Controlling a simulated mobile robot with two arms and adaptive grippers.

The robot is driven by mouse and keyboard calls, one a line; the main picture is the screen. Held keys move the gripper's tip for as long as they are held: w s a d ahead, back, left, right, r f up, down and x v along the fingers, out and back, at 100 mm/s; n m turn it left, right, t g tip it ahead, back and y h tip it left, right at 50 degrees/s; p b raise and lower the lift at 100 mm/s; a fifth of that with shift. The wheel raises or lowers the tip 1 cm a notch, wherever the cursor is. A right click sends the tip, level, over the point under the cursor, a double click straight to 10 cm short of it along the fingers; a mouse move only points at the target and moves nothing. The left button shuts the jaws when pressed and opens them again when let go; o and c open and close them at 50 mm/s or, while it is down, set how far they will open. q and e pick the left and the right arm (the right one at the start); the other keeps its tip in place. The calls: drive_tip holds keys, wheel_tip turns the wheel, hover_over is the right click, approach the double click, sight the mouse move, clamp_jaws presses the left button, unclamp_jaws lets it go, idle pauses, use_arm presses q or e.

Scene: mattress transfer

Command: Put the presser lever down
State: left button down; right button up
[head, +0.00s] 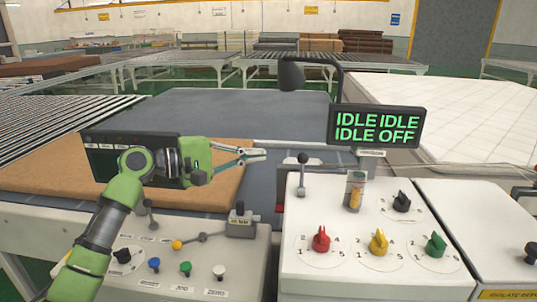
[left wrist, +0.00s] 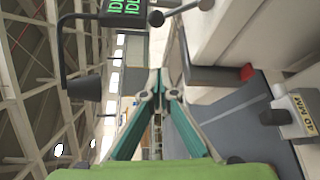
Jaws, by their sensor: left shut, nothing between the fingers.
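A lever with a dark ball knob (head: 303,158) stands upright at the back left of the white console; no readable label marks it as the presser lever. It also shows at the top of the left wrist view as a lever knob (left wrist: 156,18). My left gripper (head: 262,154) is shut and empty, its fingertips pointing right, a little left of this knob and apart from it. In the left wrist view its green-sided fingers (left wrist: 161,88) meet at the tips. My right gripper is not in view.
A display (head: 376,127) reading IDLE and OFF stands behind the console (head: 365,275), which carries red, yellow, green and black knobs. A brown pad (head: 40,165) lies behind.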

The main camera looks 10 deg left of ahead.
sight(302, 169)
use_arm(q)
drive_tip(key=p+x, duration=0.1)
drive_tip(key=x, duration=0.4)
drive_tip(key=p+x, duration=0.1)
drive_tip(key=x, duration=0.2)
drive_tip(key=shift+s+d+r+p, duration=0.1)
drive_tip(key=shift+d+p, duration=0.25)
drive_tip(key=shift+d, duration=0.15)
drive_tip(key=shift+s+d+r+p, duration=0.1)
drive_tip(key=shift+s+r+p, duration=0.15)
drive_tip(key=shift+s, duration=0.5)
drive_tip(key=shift+s+d+r+p, duration=0.1)
drive_tip(key=shift+s+p, duration=0.25)
drive_tip(key=shift+s, duration=0.45)
drive_tip(key=shift+s+f, duration=0.1)
drive_tip(key=shift+s, duration=0.05)
drive_tip(key=shift+d, duration=0.1)
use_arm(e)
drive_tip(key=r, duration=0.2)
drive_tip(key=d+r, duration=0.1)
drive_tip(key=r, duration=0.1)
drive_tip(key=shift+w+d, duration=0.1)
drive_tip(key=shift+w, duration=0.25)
